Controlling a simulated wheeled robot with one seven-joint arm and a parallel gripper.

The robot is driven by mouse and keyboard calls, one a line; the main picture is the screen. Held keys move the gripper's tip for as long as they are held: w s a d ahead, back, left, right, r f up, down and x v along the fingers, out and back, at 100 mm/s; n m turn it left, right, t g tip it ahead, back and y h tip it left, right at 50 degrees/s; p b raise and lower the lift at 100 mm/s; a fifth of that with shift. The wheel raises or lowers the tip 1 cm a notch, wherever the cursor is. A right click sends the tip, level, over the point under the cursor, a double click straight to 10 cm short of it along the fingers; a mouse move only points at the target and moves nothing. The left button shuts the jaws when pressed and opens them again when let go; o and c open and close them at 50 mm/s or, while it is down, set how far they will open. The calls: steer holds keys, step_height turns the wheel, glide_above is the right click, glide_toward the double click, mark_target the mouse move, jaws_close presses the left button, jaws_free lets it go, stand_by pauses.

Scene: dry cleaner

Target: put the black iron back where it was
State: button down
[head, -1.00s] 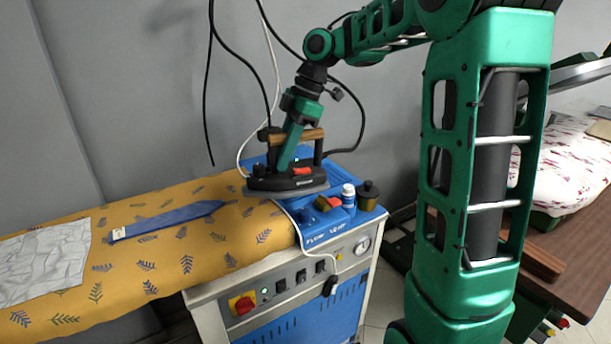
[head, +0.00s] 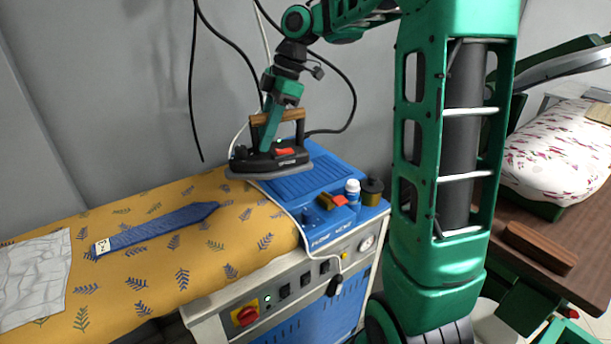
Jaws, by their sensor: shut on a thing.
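The black iron (head: 285,160) has a wooden handle (head: 262,117), a red part on top and a grey soleplate. My gripper (head: 270,138) is shut on the iron from above and holds it roughly level. The iron is over the yellow ironing board's far right end (head: 222,262) and the left edge of the blue top of the steam station (head: 300,182). I cannot tell whether its soleplate touches anything. The ridged blue area on the station's top is mostly bare. The gripper's fingertips are partly hidden by the iron.
A blue tie (head: 160,230) and a pale crumpled cloth (head: 35,275) lie on the board. A white bottle (head: 352,190), a dark jar (head: 371,192) and a brush-like item (head: 330,201) stand at the station's right. Cables hang behind. A brown table (head: 560,240) is right.

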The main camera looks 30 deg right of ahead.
mark_target(275, 142)
steer(key=shift+r, duration=0.1)
